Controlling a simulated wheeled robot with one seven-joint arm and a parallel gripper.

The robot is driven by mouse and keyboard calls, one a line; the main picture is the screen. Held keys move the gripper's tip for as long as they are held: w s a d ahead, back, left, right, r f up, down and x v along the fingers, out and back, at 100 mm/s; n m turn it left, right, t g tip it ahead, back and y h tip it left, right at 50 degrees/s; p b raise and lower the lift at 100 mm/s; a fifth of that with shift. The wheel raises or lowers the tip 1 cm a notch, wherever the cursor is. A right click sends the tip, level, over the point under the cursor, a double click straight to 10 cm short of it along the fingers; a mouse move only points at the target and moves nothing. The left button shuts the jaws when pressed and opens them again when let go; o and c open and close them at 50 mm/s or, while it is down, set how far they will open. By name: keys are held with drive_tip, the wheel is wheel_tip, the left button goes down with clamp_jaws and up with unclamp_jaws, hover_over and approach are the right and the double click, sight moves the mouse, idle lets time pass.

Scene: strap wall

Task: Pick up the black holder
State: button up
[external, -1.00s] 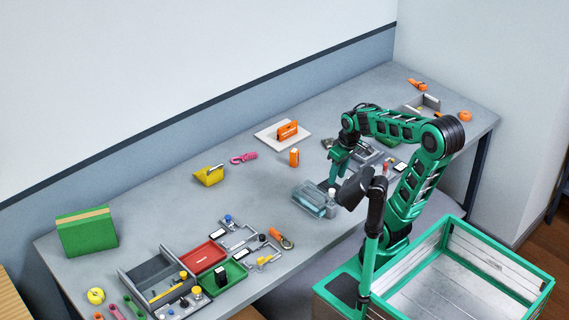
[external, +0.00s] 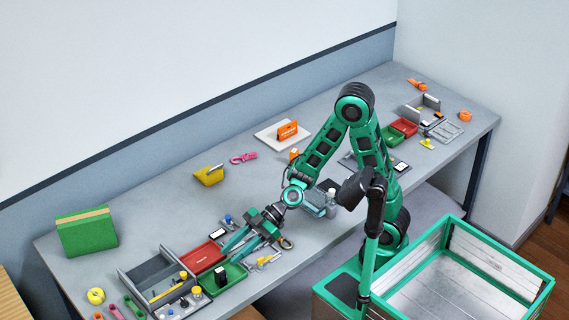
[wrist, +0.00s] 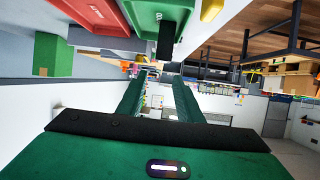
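The black holder (external: 221,275) stands upright in the green tray (external: 238,272) at the table's front left. In the wrist view the black holder (wrist: 166,40) hangs dark against the green tray (wrist: 150,12) at the top, above and ahead of the fingers. My gripper (external: 236,247) is open and reaches down-left toward the tray, a little short of the holder. In the wrist view its two green fingers (wrist: 157,98) are spread with nothing between them. The exact gap to the holder is hard to tell.
A red tray (external: 208,254) lies next to the green one. A grey bin (external: 150,270) stands to the left, and small parts lie on grey racks nearby. A green box (external: 86,234) stands far left. The table middle toward the wall is mostly clear.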

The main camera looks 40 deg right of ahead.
sight(216, 275)
wheel_tip(216, 275, down, 2)
drive_tip(key=shift+f, duration=0.1)
drive_tip(key=shift+a+f, duration=0.1)
drive_tip(key=shift+f, duration=0.05)
drive_tip(key=x, duration=1)
drive_tip(key=shift+a+f, duration=0.15)
drive_tip(key=shift+f, duration=0.2)
drive_tip(key=shift+c, duration=0.4)
clamp_jaws()
